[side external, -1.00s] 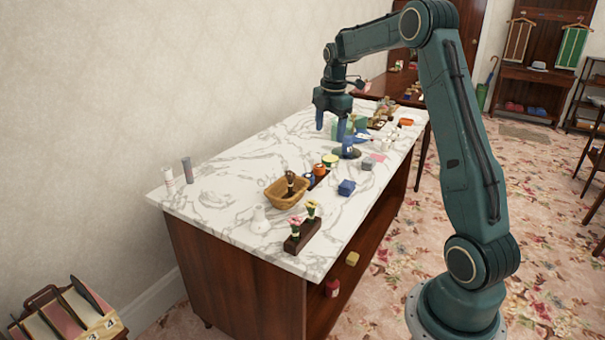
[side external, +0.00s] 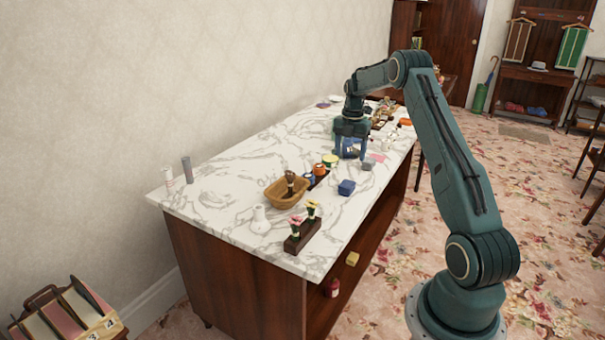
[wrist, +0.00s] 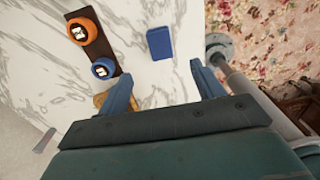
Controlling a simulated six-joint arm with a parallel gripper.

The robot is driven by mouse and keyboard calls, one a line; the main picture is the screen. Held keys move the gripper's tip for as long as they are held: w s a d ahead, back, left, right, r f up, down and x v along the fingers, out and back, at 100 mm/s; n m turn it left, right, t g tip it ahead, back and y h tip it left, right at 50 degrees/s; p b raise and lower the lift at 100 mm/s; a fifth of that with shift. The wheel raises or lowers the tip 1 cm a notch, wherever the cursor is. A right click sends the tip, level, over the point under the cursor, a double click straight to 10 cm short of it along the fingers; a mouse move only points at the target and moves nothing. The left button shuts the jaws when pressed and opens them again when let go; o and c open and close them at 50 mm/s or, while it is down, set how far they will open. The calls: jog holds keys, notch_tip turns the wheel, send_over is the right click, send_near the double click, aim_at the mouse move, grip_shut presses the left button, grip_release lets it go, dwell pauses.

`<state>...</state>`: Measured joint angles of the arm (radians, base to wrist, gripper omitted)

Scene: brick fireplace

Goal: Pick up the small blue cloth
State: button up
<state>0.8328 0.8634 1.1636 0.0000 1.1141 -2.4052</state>
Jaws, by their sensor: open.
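A small blue, block-like piece (side external: 346,187), possibly the folded blue cloth, lies on the marble counter near its front edge in the side view. In the wrist view it shows as a flat blue rectangle (wrist: 160,43) on bare marble, ahead of the fingers and apart from them. My gripper (side external: 350,154) is low over the counter, farther back than this piece. In the wrist view my gripper (wrist: 162,84) has its two blue fingers spread wide, with marble between them. The spot directly under the gripper is partly hidden by the fingers in the side view.
A dark tray with orange-topped and blue-topped jars (wrist: 83,30) lies left of the blue piece. A wicker basket (side external: 287,192), a white vase (side external: 260,219) and a flower holder (side external: 302,234) stand nearer the camera. A grey block (side external: 368,165) and pink sheet (side external: 378,157) lie nearby.

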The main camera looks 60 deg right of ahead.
aim_at(348, 184)
jog(key=shift+f, duration=3.95)
jog(key=shift+f, duration=0.1)
jog(key=shift+a+f, duration=0.1)
jog(key=shift+f, duration=2.35)
jog(key=shift+c, duration=0.2)
jog(key=c, duration=1.1)
jog(key=shift+r, duration=0.1)
notch_tip(348, 184, up, 20)
jog(key=shift+f, duration=0.1)
